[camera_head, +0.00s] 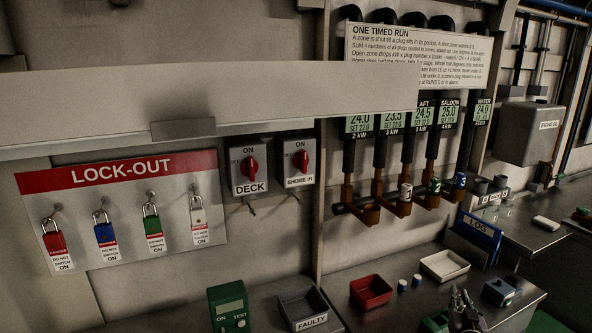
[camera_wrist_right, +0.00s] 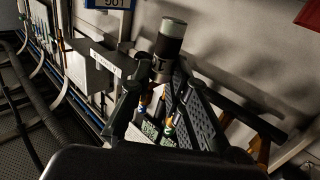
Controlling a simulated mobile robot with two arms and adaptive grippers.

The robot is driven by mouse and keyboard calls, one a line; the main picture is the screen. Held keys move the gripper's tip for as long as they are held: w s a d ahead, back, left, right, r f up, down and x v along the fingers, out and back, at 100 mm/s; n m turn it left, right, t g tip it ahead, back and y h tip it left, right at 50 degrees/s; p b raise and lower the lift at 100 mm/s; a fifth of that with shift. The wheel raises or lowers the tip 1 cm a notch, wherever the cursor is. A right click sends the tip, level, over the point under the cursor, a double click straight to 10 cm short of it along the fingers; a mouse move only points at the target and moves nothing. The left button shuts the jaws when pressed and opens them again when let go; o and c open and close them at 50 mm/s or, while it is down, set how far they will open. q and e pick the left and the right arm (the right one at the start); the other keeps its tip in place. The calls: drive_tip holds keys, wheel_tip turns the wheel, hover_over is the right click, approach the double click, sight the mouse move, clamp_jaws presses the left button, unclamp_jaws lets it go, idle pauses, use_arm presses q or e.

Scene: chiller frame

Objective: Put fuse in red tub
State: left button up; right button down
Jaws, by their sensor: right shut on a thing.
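The red tub (camera_head: 371,292) sits on the counter at the lower middle of the head view, and its inside looks empty. My right gripper (camera_head: 461,300) is at the lower right, to the right of the tub and apart from it. In the wrist view my right gripper (camera_wrist_right: 160,80) is shut on a small cylinder with a dark end and a pale grey band, which looks like the fuse (camera_wrist_right: 169,48). The cylinder is too small to make out in the head view. My left gripper is out of view.
Two small pale cylinders (camera_head: 402,285) stand right of the tub, before a white tray (camera_head: 444,265). A grey bin marked FAULTY (camera_head: 304,308) and a green tester (camera_head: 229,307) stand to the left. A blue box (camera_head: 498,292) is right of the gripper.

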drive_tip(key=s+d+m+g+h, duration=0.2)
drive_tip(key=s+d+m+h, duration=0.1)
drive_tip(key=d+h, duration=0.2)
drive_tip(key=s+a+f+n+t+y, duration=0.1)
drive_tip(key=s+a+n+y, duration=0.15)
drive_tip(key=s+a, duration=0.7)
drive_tip(key=s+a+n+t+y, duration=0.15)
drive_tip(key=s+a+y, duration=0.35)
drive_tip(key=a, duration=0.7)
drive_tip(key=s+a+r+y, duration=0.1)
drive_tip(key=s+a+r, duration=0.2)
drive_tip(key=s, duration=0.3)
drive_tip(key=s+a+r+n+b, duration=0.1)
drive_tip(key=s+a+r, duration=0.3)
drive_tip(key=s, duration=0.3)
drive_tip(key=s+a+r+n+y, duration=0.1)
drive_tip(key=s+a+r, duration=0.3)
drive_tip(key=s, duration=0.2)
drive_tip(key=shift+s+r+y, duration=0.2)
drive_tip(key=shift+s+y, duration=0.05)
drive_tip(key=shift+y, duration=0.1)
